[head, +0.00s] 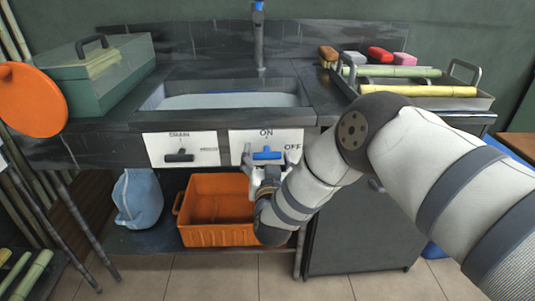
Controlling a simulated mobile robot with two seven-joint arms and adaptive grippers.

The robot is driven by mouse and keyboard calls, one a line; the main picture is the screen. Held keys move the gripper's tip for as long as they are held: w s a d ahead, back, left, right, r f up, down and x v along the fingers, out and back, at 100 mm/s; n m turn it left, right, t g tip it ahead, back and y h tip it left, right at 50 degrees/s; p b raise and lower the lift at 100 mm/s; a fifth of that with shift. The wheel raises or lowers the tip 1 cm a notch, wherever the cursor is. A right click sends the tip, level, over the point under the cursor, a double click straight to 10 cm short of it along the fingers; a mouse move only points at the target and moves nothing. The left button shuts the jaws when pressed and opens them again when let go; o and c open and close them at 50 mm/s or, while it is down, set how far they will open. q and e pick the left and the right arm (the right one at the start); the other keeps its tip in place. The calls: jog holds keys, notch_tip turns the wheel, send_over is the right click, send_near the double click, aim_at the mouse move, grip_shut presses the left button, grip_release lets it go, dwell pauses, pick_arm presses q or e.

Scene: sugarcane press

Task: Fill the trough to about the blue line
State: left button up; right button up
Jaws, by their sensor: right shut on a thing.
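The trough (160,102) is sunk into the dark counter, with a pale bluish surface inside it. My right gripper (264,163) is shut on the blue handle. A black handle (179,156) sits on the drain plate (157,142) to the left. My left gripper is not in view.
A green glass-sided box (100,75) stands on the counter's left. A metal tray (415,103) with cane pieces is on the right, before colored blocks (380,54). An orange crate (217,235) and a blue bag (138,198) sit on the shelf below. An orange disc (32,100) is far left.

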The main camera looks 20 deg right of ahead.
jog(key=o, duration=1)
jog(key=shift+o, duration=0.2)
jog(key=shift+s, duration=0.1)
jog(key=v, duration=1.2)
